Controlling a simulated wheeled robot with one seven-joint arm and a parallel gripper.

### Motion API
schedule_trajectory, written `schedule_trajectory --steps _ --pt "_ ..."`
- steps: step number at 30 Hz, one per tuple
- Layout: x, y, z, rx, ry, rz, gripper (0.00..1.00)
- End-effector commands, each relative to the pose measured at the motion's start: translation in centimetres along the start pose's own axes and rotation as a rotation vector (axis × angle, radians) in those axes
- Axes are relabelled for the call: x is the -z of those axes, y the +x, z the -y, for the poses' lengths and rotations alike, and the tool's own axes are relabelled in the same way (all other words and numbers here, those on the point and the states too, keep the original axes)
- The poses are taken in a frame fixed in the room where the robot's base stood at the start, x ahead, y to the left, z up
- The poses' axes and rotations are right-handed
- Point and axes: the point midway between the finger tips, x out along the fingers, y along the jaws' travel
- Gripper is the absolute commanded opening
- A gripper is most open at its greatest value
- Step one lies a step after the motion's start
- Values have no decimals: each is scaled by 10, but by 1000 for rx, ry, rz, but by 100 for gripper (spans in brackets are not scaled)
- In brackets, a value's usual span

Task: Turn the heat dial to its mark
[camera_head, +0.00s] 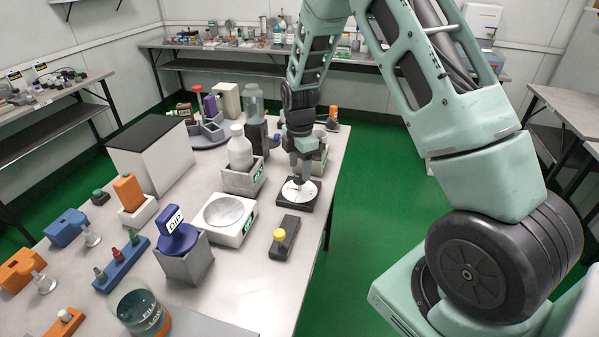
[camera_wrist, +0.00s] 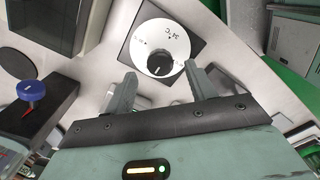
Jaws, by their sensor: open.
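The heat dial (camera_head: 311,187) is a white disc on a square black base, at the right edge of the table in the head view. In the wrist view, the white disc (camera_wrist: 150,38) has small dark markings that are too small to read with certainty. A round black knob (camera_wrist: 159,64) with a light pointer line stands on the disc. My gripper (camera_head: 299,180) points down over the dial in the head view. In the wrist view, its two fingers (camera_wrist: 161,82) are apart, on either side below the knob; contact cannot be told. The head view hides the knob behind my gripper.
A black block with a yellow knob (camera_head: 279,235) and a white scale with a round pan (camera_head: 223,212) stand nearby. A white bottle (camera_head: 240,150) in a grey holder stands behind left. Free floor (camera_head: 375,190) lies right of the table.

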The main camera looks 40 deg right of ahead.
Motion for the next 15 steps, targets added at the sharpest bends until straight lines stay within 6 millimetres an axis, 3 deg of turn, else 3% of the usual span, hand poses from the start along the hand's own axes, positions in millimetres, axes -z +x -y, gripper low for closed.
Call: schedule_trajectory --steps 6,15 --pt "0 24 0 0 1 0 56" --pt "0 28 0 0 1 0 56"
